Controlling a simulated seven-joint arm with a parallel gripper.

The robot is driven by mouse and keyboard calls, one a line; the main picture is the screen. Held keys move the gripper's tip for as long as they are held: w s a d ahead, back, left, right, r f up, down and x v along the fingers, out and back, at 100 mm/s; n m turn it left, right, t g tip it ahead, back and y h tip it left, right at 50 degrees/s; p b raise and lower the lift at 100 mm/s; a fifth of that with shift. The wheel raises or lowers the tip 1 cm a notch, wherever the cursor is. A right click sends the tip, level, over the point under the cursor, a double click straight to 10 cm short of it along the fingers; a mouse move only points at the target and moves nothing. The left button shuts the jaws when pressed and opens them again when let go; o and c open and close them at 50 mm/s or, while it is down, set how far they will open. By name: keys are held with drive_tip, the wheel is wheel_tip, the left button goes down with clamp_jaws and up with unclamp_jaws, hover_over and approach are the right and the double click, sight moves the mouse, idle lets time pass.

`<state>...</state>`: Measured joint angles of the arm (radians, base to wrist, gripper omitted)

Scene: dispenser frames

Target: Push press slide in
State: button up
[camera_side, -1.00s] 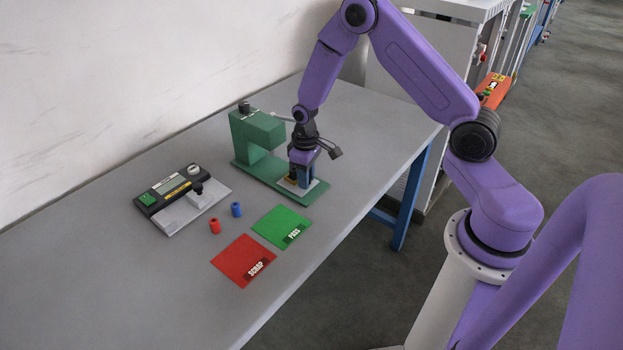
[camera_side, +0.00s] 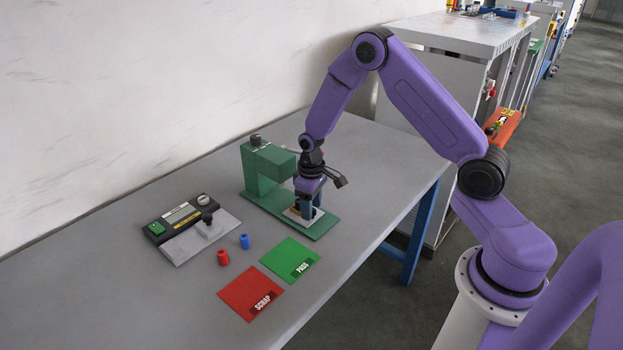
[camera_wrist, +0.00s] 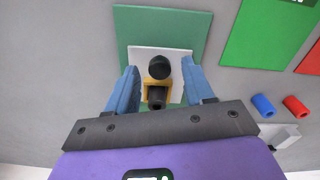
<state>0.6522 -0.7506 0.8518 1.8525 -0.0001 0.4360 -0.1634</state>
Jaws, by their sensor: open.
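The green press (camera_side: 268,165) stands on the table, with its base plate reaching out to the right. A white slide plate (camera_side: 293,215) lies on that base, out in front of the press body. In the wrist view the slide (camera_wrist: 145,55) carries a yellow block (camera_wrist: 151,84) and a round black knob (camera_wrist: 159,67). My gripper (camera_side: 309,208) is low over the slide. In the wrist view its blue fingers (camera_wrist: 160,78) are open, one on each side of the knob and yellow block, with gaps showing. Whether a finger touches the slide, I cannot tell.
A gauge with a display (camera_side: 182,216) stands left of the press. A red cylinder (camera_side: 223,257) and a blue cylinder (camera_side: 244,241) stand near it. A green PASS mat (camera_side: 287,254) and red SCRAP mat (camera_side: 246,288) lie in front. The table's right end is clear.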

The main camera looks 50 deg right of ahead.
wheel_tip(320, 180, up, 16)
drive_tip(key=shift+r, duration=0.25)
drive_tip(key=shift+f, duration=0.1)
idle(0.4)
drive_tip(key=s+d+f+m+t+y, duration=0.1)
drive_tip(key=s+f+m+t, duration=0.4)
drive_tip(key=m, duration=0.7)
drive_tip(key=s+d+f+m+t+y, duration=0.15)
drive_tip(key=s+f+m+t, duration=0.35)
drive_tip(key=m, duration=0.7)
drive_tip(key=s+d+f+m+t+y, duration=0.1)
drive_tip(key=s+d+f+m+t, duration=0.15)
drive_tip(key=s+m, duration=0.7)
drive_tip(key=w+a+f, duration=0.1)
drive_tip(key=w+f, duration=0.1)
drive_tip(key=w, duration=0.4)
drive_tip(key=w+a+f+m, duration=0.1)
drive_tip(key=w+a+f, duration=0.1)
drive_tip(key=w, duration=0.4)
drive_tip(key=w+a+f+m, duration=0.1)
drive_tip(key=w+f, duration=0.1)
drive_tip(key=w, duration=0.4)
drive_tip(key=shift+w+a+m+t, duration=0.1)
drive_tip(key=shift+a+m+t, duration=0.15)
drive_tip(key=shift+a+t, duration=0.1)
